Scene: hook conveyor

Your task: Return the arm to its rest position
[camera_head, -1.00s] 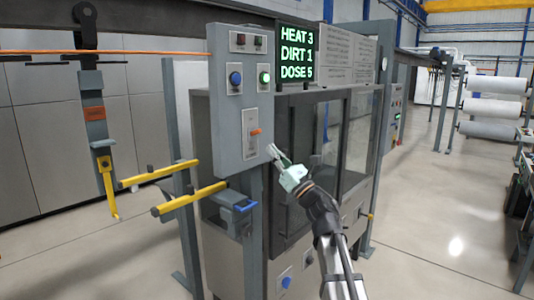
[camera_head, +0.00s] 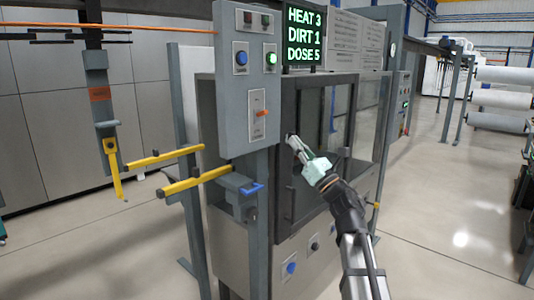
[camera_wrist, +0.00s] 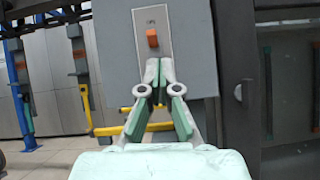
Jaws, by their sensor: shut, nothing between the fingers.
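My gripper (camera_head: 294,141) is in front of the dark glazed door of the machine (camera_head: 312,150), to the right of the grey control panel (camera_head: 235,95). Its fingers are together with nothing held. In the wrist view my gripper (camera_wrist: 160,68) points toward the panel's lower part, just below the orange switch (camera_wrist: 152,38). The switch also shows on the panel in the head view (camera_head: 261,113). A visible gap lies between the fingertips and the switch in the head view.
Two yellow bars (camera_head: 196,181) stick out left of the panel. A hanging hook carrier (camera_head: 97,85) with a yellow hook is on the left. A lit display (camera_head: 303,35) reads HEAT 3, DIRT 1, DOSE 5. Open floor (camera_head: 440,210) lies to the right.

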